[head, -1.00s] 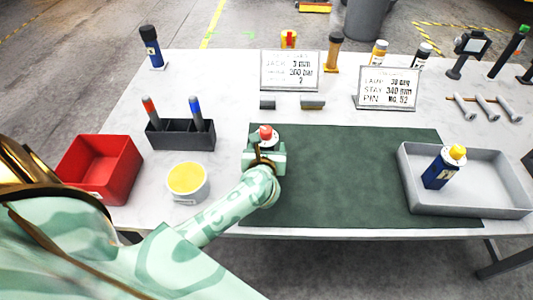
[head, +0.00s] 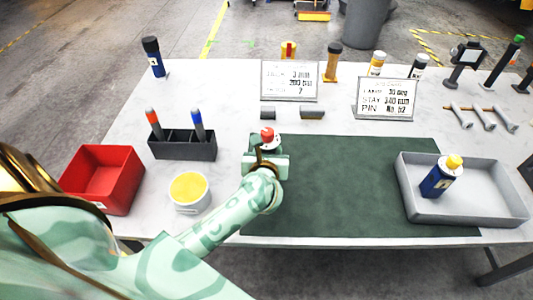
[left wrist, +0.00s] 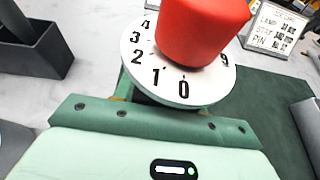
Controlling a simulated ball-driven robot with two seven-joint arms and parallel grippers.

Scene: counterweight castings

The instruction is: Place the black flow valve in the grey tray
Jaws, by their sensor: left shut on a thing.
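The flow valve shows a red knob (head: 267,134) over a white numbered dial (left wrist: 135,52). My left gripper (head: 265,163) is shut on it at the left end of the green mat. The jaws hide most of the valve's body, and only a dark strip shows under the dial in the left wrist view. I cannot tell how far it is above the mat. The grey tray (head: 487,206) stands at the right, overlapping the mat's right end. My right gripper is not in view.
A blue bottle with a yellow cap (head: 437,180) leans in the tray's left part. The green mat (head: 350,190) is clear between gripper and tray. Two signs (head: 290,82) (head: 386,98) stand behind it. A red bin (head: 103,180), white tub (head: 189,192) and dark holder (head: 183,150) are left.

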